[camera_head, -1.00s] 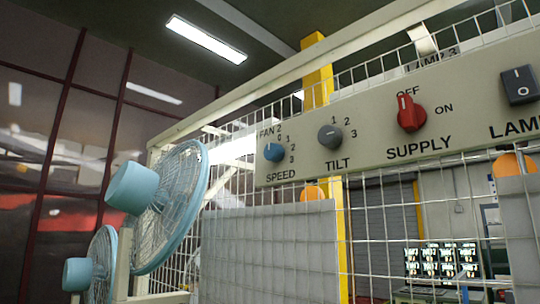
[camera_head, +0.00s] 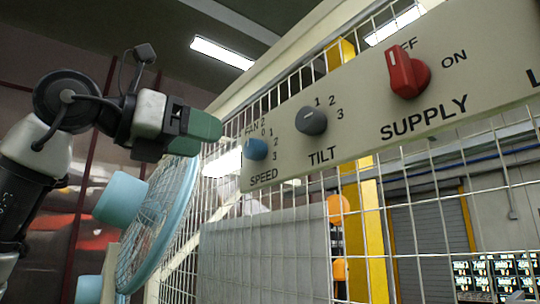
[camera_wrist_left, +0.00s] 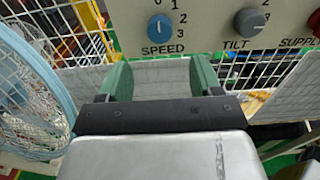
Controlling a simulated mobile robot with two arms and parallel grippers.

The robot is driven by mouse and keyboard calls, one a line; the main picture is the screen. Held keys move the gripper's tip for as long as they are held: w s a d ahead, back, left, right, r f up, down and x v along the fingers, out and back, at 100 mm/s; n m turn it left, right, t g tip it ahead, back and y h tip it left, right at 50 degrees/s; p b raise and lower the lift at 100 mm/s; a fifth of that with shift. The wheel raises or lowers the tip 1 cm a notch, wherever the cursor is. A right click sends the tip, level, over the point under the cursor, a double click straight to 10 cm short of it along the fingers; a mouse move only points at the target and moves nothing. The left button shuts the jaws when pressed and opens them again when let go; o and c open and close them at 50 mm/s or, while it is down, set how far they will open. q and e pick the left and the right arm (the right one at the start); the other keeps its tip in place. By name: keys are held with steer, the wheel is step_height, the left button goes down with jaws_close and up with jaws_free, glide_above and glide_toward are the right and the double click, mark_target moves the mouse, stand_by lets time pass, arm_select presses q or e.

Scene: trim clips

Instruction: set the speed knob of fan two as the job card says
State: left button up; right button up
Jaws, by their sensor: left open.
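The blue speed knob of fan two (camera_head: 255,149) sits at the left end of the beige panel (camera_head: 362,127), with marks 0, 1, 2 and 3 around it. It also shows in the left wrist view (camera_wrist_left: 160,29); its pale pointer mark looks roughly upward, but I cannot tell the exact setting. My left gripper (camera_head: 207,135) has green fingers and is just left of the knob in the head view. In the wrist view the gripper (camera_wrist_left: 161,75) is open and empty, its fingers below the knob and apart from it. No readable job card shows. My right gripper is not in view.
The grey tilt knob (camera_head: 311,121) and red supply knob (camera_head: 408,74) are right of the speed knob. The supply pointer is toward OFF. Wire mesh (camera_head: 300,228) lies below the panel. A blue caged fan (camera_head: 158,222) stands below my left arm.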

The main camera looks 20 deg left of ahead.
mark_target(248, 148)
arm_select(q)
steer(key=p+x, duration=0.1)
steer(key=x, duration=0.3)
steer(key=p+x, duration=0.2)
steer(key=x, duration=0.2)
steer(key=shift+r, duration=0.2)
steer(key=shift+w+d, duration=0.1)
steer(key=shift+w, duration=0.05)
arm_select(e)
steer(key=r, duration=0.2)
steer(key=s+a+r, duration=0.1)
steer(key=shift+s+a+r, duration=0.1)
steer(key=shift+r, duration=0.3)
arm_select(q)
steer(key=shift+c, duration=0.2)
